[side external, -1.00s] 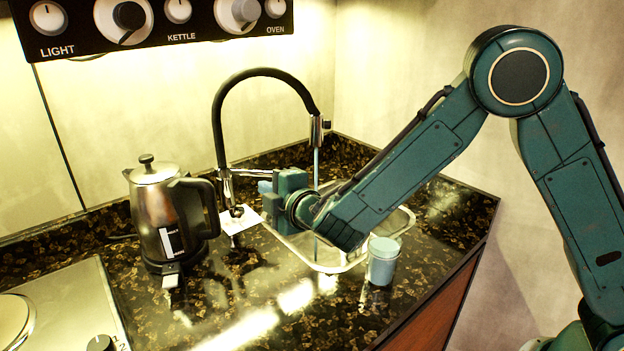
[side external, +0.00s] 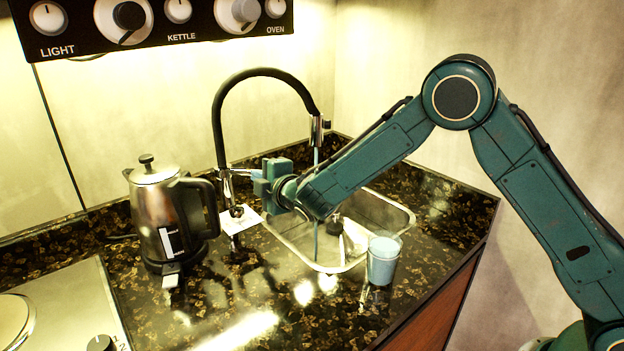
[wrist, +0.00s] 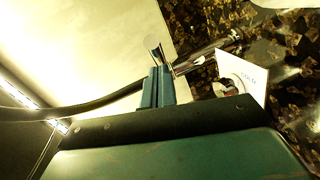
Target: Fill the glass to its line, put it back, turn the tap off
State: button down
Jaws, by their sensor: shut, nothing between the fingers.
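The glass (side external: 383,260) stands upright on the counter at the sink's front right, apart from my gripper. It looks filled with pale blue liquid; I cannot make out its line. The tap (side external: 218,135) has a black arched hose and a chrome spout. A thin bluish stream (side external: 316,241) falls from the spout into the sink. My gripper (side external: 258,180) is at the tap's base, beside its chrome lever. In the wrist view, the blue fingers (wrist: 158,86) are shut and empty beside the chrome lever (wrist: 157,48); I cannot tell whether they touch it.
The steel sink (side external: 392,213) lies behind the glass. A kettle (side external: 152,212) stands to the left on the dark counter. A white card (side external: 248,219) lies by the tap; in the wrist view the card (wrist: 246,84) reads "COLD". A hob (side external: 70,300) is at front left.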

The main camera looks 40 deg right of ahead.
dwell(0.3)
jog(key=shift+w+d, duration=0.35)
jog(key=shift+d, duration=0.25)
jog(key=shift+w+d, duration=0.35)
jog(key=shift+d, duration=0.25)
jog(key=s+a+r, duration=0.1)
jog(key=s, duration=0.5)
jog(key=s+a+r, duration=0.1)
jog(key=s, duration=0.6)
jog(key=shift+a+r, duration=0.35)
